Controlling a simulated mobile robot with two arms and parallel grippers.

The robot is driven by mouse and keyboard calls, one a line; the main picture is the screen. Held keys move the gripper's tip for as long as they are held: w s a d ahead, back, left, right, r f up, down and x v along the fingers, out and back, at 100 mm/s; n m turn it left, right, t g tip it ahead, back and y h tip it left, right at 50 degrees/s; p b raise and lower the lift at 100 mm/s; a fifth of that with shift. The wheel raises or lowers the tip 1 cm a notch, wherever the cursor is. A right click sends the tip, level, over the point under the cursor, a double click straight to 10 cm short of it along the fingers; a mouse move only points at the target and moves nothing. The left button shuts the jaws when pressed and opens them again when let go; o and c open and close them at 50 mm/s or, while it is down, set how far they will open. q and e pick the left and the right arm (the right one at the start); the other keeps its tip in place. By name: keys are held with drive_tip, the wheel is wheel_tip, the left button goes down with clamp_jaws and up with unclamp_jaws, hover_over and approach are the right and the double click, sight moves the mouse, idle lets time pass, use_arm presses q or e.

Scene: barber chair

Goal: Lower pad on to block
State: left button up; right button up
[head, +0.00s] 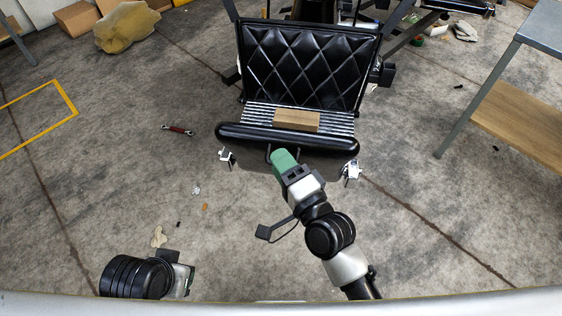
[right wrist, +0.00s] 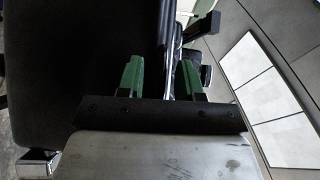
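A quilted black pad (head: 305,65) stands tilted up at the back of the barber chair. A wooden block (head: 297,120) lies on the metal slats (head: 258,119) in front of it, apart from the pad's face. My right gripper (head: 280,152) is at the chair's rounded black front edge (head: 235,133), in front of the block. In the right wrist view its green fingers (right wrist: 165,75) are spread, with dark chair parts and a metal rod showing between and beyond them; contact is unclear. My left gripper (head: 190,279) is low at the left, its fingers mostly hidden.
A grey metal table (head: 543,25) with a wooden shelf (head: 525,115) stands at the right. A red-handled tool (head: 178,129) lies on the floor at left. A yellow sack (head: 127,27) and cardboard boxes (head: 76,18) are at the back left. Floor at the left is mostly clear.

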drive_tip(key=shift+w+a, duration=0.1)
drive_tip(key=shift+w, duration=0.05)
drive_tip(key=shift+c, duration=0.3)
drive_tip(key=shift+f, duration=0.1)
clamp_jaws()
